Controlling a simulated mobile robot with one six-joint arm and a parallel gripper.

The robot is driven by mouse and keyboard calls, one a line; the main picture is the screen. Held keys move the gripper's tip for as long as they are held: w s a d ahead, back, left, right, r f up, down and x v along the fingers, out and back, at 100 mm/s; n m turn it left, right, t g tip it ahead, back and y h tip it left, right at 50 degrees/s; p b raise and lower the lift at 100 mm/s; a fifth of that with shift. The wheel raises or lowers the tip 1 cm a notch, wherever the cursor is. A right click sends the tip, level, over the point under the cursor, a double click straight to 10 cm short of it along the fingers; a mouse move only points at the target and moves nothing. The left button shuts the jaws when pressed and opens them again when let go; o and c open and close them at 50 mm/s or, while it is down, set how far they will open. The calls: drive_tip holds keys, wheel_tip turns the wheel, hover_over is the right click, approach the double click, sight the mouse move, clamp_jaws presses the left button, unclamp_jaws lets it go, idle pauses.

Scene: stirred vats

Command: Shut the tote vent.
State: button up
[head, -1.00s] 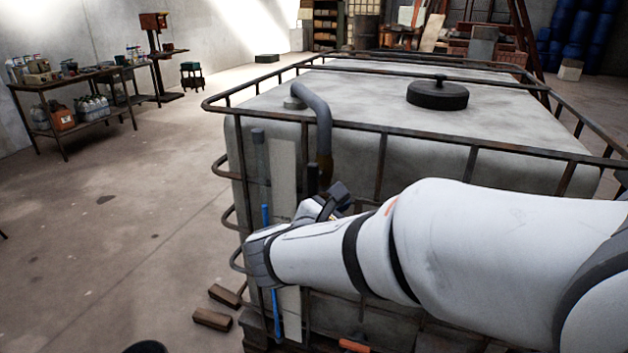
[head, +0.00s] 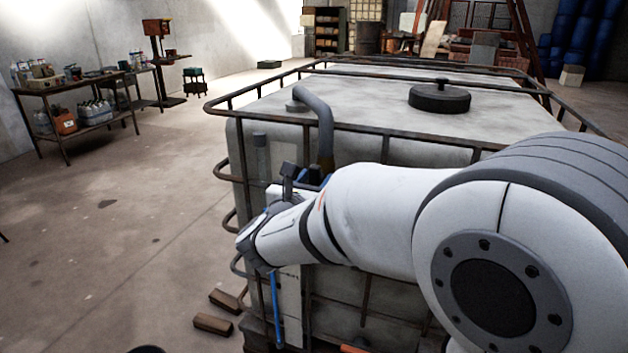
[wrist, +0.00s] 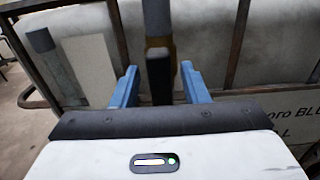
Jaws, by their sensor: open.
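The tote (head: 390,110) is a large pale grey block in a rusty tube cage. Its vent pipe (head: 322,118) is a grey gooseneck bending down over the near left corner. The pipe also shows in the wrist view (wrist: 157,20), running into a brass-coloured valve body (wrist: 173,52). A black upright handle (wrist: 159,78) stands in front of the valve. My gripper (wrist: 158,84) is open, with one blue finger on each side of the handle and visible gaps to it.
Cage bars (head: 472,160) run close around the pipe. A pale strip (wrist: 88,68) and a grey post stand left of the fingers. A black lid (head: 439,96) sits on the tote top. Wooden blocks (head: 213,324) lie on the floor. A bench (head: 75,88) with bottles stands far left.

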drive_tip(key=shift+c, duration=0.3)
clamp_jaws()
